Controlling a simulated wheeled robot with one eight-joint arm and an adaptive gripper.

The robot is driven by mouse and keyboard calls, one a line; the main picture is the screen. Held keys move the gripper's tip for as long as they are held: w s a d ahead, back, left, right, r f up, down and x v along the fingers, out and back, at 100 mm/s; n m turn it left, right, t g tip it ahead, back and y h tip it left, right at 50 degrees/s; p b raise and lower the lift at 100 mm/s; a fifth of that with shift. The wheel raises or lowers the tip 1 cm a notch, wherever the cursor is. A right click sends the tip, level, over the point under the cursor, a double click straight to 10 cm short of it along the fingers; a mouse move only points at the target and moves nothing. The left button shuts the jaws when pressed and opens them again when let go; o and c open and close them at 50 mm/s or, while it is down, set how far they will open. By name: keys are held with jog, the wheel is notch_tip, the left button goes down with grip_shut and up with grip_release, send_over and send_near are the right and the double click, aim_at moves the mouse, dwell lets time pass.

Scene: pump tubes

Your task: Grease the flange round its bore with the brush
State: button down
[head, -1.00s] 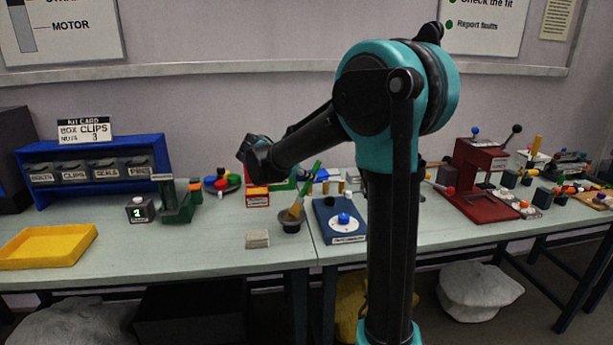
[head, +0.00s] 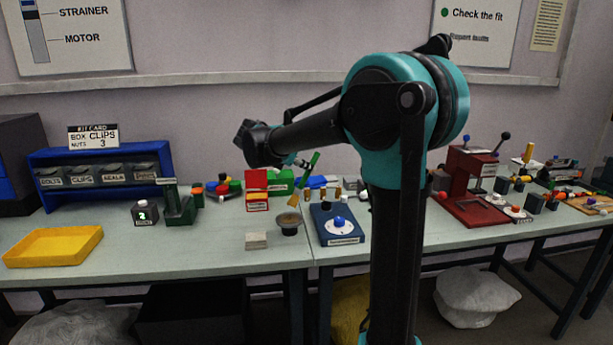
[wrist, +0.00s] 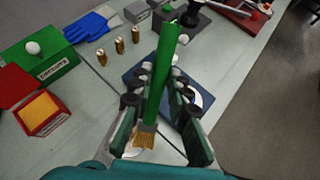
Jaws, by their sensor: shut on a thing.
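My gripper (wrist: 159,105) is shut on the green handle of the brush (wrist: 165,68). In the wrist view the brush is tilted, and its tan bristles (wrist: 145,138) show near the bottom between the fingers. In the head view the brush (head: 312,161) is up off the table, its bristles above a dark round pot (head: 289,230) with a tan inside. I cannot tell for sure which thing is the flange.
A red box (head: 257,203), a green box (head: 279,185) and several small brass parts stand behind the pot. A pale block (head: 257,240) lies left of it. A yellow tray (head: 53,262) is far left and a red press (head: 475,205) right. The table's front left is mostly clear.

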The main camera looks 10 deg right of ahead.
jog(key=shift+r, duration=0.9)
jog(key=shift+r, duration=0.1)
